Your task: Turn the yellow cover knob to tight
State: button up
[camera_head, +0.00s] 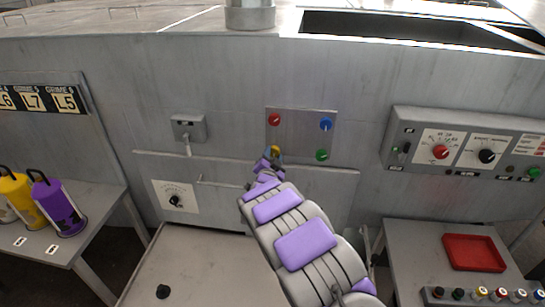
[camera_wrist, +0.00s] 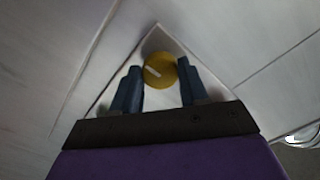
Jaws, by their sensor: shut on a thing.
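The yellow cover knob (camera_wrist: 159,70) shows in the wrist view as a round disc with a pale pointer line, on a light panel. The line slants from upper left to lower right. My gripper (camera_wrist: 160,82) has a dark finger on each side of the knob and is shut on it. In the head view my gripper (camera_head: 269,156) reaches the lower left corner of the square knob panel (camera_head: 300,130). Only a bit of the yellow knob (camera_head: 275,150) shows there, mostly hidden by my gripper.
The panel also carries a red knob (camera_head: 275,119), a blue knob (camera_head: 326,124) and a green knob (camera_head: 322,155). A control box (camera_head: 465,150) is at right. A side table (camera_head: 60,240) with yellow and purple canisters (camera_head: 58,207) is at left. A red tray (camera_head: 473,252) lies on the right table.

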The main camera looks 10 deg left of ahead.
jog(key=shift+c, duration=1.3)
jog(key=shift+r+n+p, duration=0.1)
jog(key=shift+n+p, duration=0.4)
jog(key=shift+p, duration=0.25)
jog(key=o, duration=1.1)
jog(key=shift+d, duration=0.15)
jog(key=shift+c, duration=0.2)
jog(key=shift+s, duration=0.1)
